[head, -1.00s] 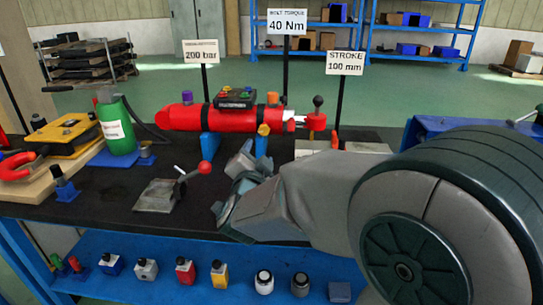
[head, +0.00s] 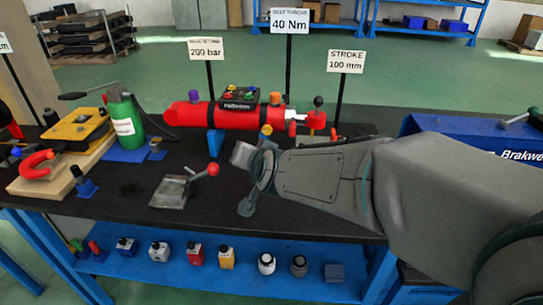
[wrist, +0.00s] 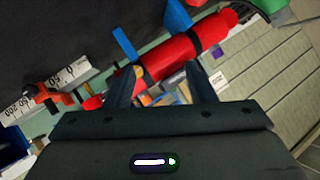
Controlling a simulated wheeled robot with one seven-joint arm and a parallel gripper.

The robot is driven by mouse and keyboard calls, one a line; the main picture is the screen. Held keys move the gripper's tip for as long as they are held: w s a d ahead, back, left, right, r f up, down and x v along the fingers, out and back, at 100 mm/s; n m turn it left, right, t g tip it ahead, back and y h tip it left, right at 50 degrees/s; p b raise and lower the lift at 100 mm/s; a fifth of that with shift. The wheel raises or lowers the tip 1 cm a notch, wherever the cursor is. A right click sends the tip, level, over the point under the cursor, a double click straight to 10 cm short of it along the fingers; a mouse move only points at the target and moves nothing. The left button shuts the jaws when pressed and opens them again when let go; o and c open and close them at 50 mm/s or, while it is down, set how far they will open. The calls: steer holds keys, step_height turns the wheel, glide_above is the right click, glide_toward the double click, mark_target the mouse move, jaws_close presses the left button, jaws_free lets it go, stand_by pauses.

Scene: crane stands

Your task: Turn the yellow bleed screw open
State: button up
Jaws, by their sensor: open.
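The yellow bleed screw appears as a small yellow knob (head: 266,130) low on the front side of the red cylinder (head: 238,115), towards its right end, in the head view. My gripper (head: 245,180) is in front of the cylinder, below and slightly left of the yellow knob, apart from it. In the wrist view my gripper (wrist: 160,72) is open, with nothing held, and the red cylinder (wrist: 168,58) lies beyond and between its fingers. My forearm hides part of the bench to the right.
A grey plate with a red-knobbed lever (head: 190,187) lies left of my gripper. A purple knob (head: 194,95), an orange knob (head: 275,98) and a black control box (head: 239,98) top the cylinder. A green bottle (head: 124,122) stands left. Signs rise behind.

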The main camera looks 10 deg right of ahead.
steer(key=s+d+r+n+g+p, duration=0.1)
steer(key=s+g+p, duration=0.1)
steer(key=s, duration=0.3)
steer(key=s+d+r+n+g+p, duration=0.1)
steer(key=s+r+n+g+p, duration=0.1)
steer(key=s+p, duration=0.3)
steer(key=shift+s+d+r+n+g, duration=0.15)
steer(key=shift+s+d+n+g, duration=0.15)
steer(key=shift+g, duration=0.5)
